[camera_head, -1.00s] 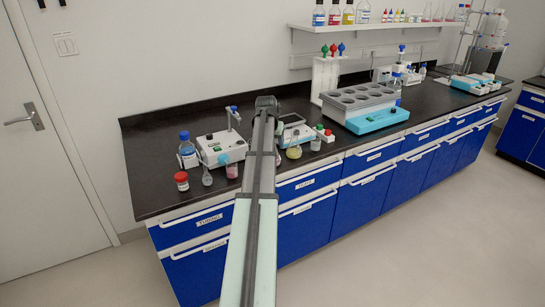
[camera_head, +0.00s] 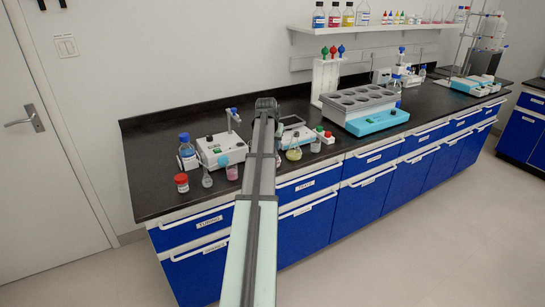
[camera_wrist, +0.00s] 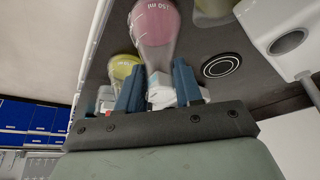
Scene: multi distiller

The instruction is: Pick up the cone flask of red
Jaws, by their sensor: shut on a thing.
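In the wrist view, which is upside down, my gripper (camera_wrist: 158,90) has its blue fingers on both sides of the pale neck of a cone flask of red (camera_wrist: 155,25). It is shut on that neck. The liquid looks pinkish red, and the flask carries "150 ml" markings. In the head view my arm hides the gripper and most of this flask. I cannot tell whether its base touches the bench.
A yellow flask (camera_head: 294,154) stands close beside the held one; it also shows in the wrist view (camera_wrist: 122,66). A pink flask (camera_head: 232,172) stands left of my arm, near a clear flask (camera_head: 207,179) and a red-capped jar (camera_head: 181,183). A white stirrer (camera_head: 220,149) stands behind.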

